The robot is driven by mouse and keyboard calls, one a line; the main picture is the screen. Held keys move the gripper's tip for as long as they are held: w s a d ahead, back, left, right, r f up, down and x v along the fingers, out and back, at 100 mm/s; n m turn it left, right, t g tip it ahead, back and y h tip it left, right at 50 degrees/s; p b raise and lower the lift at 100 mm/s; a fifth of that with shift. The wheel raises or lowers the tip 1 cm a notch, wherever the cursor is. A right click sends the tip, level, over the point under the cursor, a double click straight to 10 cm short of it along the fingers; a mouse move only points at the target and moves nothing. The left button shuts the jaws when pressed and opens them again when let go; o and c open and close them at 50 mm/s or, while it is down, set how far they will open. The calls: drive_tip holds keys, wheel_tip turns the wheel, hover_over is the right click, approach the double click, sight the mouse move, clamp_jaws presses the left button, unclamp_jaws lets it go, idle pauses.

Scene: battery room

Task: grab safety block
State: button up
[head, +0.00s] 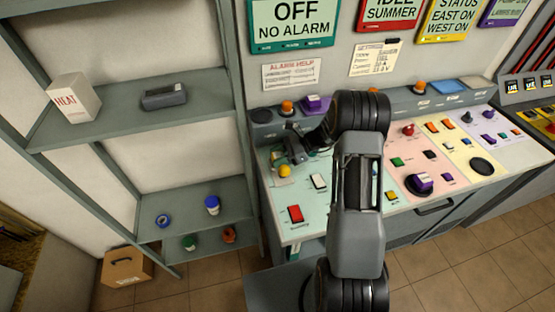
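The sloped control console (305,236) carries several buttons and knobs. No object is clearly marked as the safety block, so I cannot tell which one it is. One purple block (315,104) sits at the console's back ledge, close to my arm. Another purple block (421,182) sits on a dark round base on the pink panel. My gripper (293,152) is over the green panel at the left, just above a yellow round knob (285,170). Its fingers are small and dark here, so I cannot tell whether they are open or touching anything. My arm hides the console's middle.
A grey shelf unit (120,125) stands at the left with a white HEAT box (74,98), a dark device (163,96) and small coloured containers. A cardboard box (127,266) is on the floor. Orange knobs (287,107) stand along the console's back ledge.

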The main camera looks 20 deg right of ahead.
drive_tip(key=shift+c, duration=1.4)
drive_tip(key=shift+r, duration=0.15)
